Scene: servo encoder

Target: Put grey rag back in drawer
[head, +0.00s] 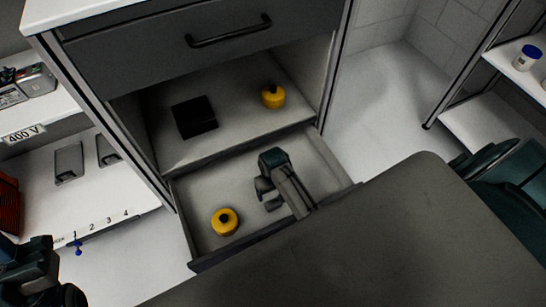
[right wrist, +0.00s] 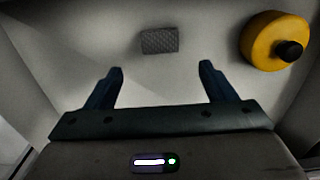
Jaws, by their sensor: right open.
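A small grey textured rag (right wrist: 160,40) lies on the floor of the open drawer (head: 207,193), seen in the right wrist view. In the head view it does not show, likely hidden by my right gripper. My right gripper (head: 266,195) reaches down over the drawer. In the right wrist view its two fingers (right wrist: 161,68) are apart with nothing between them, and the rag shows just beyond the tips, centred between them. My left gripper (head: 40,272) is at the lower left edge of the head view, away from the drawer; its jaws do not show clearly.
A yellow knobbed weight (head: 225,221) sits in the drawer, left of my right gripper. Above the drawer, an open compartment holds a black block (head: 194,117) and another yellow weight (head: 273,96). A closed drawer with a black handle (head: 229,35) is above. White shelves stand left and right.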

